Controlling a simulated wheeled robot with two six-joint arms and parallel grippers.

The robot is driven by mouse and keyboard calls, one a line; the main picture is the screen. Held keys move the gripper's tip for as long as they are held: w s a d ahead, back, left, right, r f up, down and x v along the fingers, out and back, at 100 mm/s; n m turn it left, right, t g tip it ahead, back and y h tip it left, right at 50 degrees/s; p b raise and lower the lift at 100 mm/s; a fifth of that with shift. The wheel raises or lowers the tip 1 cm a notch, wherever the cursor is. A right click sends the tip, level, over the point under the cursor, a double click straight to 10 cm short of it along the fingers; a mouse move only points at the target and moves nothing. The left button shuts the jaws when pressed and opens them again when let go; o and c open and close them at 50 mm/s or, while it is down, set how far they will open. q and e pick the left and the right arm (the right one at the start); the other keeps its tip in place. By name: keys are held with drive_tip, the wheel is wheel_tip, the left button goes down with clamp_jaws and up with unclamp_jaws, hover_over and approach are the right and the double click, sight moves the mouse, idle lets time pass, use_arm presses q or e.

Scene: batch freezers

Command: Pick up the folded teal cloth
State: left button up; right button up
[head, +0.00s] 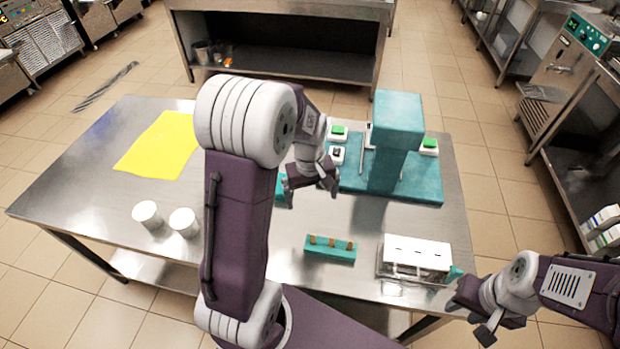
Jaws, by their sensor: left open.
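A small teal patch (280,188) shows on the table just left of my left gripper, mostly hidden behind the gripper and arm. It may be the folded teal cloth, but its shape cannot be told. My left gripper (312,187) is open and points down near it, with nothing seen between its fingers. Another small teal piece (455,273) shows at the right end of the white box, near my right gripper; I cannot tell what it is. My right gripper (468,318) looks open and empty, at the table's front right edge.
A teal machine (398,125) with green buttons stands at the back right of the steel table (80,180). A teal holder (330,250) with brown pieces and a white-topped box (416,252) are at the front. White cups (148,214) and a yellow sheet (160,146) lie left.

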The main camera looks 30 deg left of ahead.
use_arm(q)
drive_tip(key=w+a+f+n, duration=0.1)
drive_tip(key=w+a+n, duration=0.1)
drive_tip(key=a+n, duration=0.2)
drive_tip(key=w+a+f+n, duration=0.1)
drive_tip(key=w+a+n, duration=0.2)
drive_tip(key=a, duration=0.3)
drive_tip(key=w+a+f+n+b, duration=0.1)
drive_tip(key=w+a+n, duration=0.1)
drive_tip(key=a+n, duration=0.3)
drive_tip(key=shift+w+a+f+n+g, duration=0.2)
drive_tip(key=shift+w+f+n+g, duration=0.1)
drive_tip(key=shift+n, duration=0.1)
drive_tip(key=shift+w+a+f, duration=0.1)
drive_tip(key=shift+a, duration=0.05)
drive_tip(key=shift+w+f, duration=0.1)
drive_tip(key=shift+f, duration=0.1)
drive_tip(key=f, duration=0.3)
drive_tip(key=shift+d+f, duration=0.1)
drive_tip(key=shift+d, duration=0.1)
wheel_tip(320, 180, down, 5)
drive_tip(key=shift+d+f, duration=0.15)
drive_tip(key=c, duration=1.1)
